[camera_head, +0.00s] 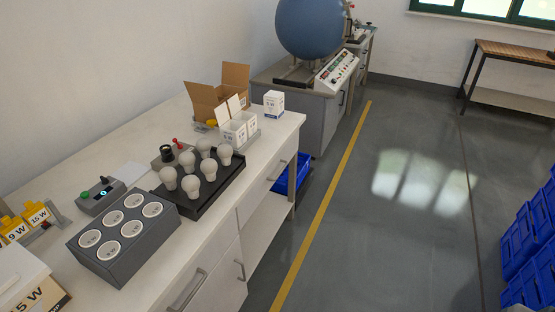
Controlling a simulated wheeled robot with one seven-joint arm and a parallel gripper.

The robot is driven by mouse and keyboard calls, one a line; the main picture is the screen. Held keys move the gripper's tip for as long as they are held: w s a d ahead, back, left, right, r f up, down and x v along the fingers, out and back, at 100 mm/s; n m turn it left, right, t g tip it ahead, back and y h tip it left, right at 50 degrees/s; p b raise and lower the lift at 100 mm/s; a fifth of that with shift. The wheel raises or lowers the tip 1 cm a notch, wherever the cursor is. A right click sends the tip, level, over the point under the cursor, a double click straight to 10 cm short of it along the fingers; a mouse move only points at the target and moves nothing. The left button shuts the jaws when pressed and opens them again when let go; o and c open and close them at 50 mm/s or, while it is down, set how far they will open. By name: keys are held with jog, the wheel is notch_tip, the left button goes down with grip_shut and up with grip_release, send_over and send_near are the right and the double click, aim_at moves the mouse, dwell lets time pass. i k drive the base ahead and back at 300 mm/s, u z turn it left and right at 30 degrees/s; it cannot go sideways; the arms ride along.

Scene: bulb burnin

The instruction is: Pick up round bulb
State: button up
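Several pale grey-white bulbs stand upright, globes up, on a black tray (213,197) on the workbench. A front bulb (191,185) is near the tray's left end, with another bulb (168,176) behind it. Further right are a bulb (209,170) in the middle and a bulb (225,154) at the right end. The back row also has a bulb (187,160) and a partly hidden bulb (204,147). They look much alike, so I cannot tell which is the round bulb. My gripper is not in view.
A grey block with several white-rimmed sockets (123,267) stands left of the tray. Behind are a control box (101,196) and a small box with a red lever (172,155). White cartons (238,127) and an open cardboard box (207,98) stand right. The floor (400,240) beside the bench is clear.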

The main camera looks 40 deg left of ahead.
aim_at(209, 166)
jog(key=z, duration=0.75)
jog(key=k, duration=1.05)
jog(key=z, duration=0.45)
jog(key=i, duration=1.1)
jog(key=u, duration=1.15)
jog(key=i, duration=1.35)
jog(key=u, duration=1.8)
jog(key=i, duration=0.9)
jog(key=u, duration=1.4)
jog(key=i, duration=0.75)
jog(key=u, duration=0.3)
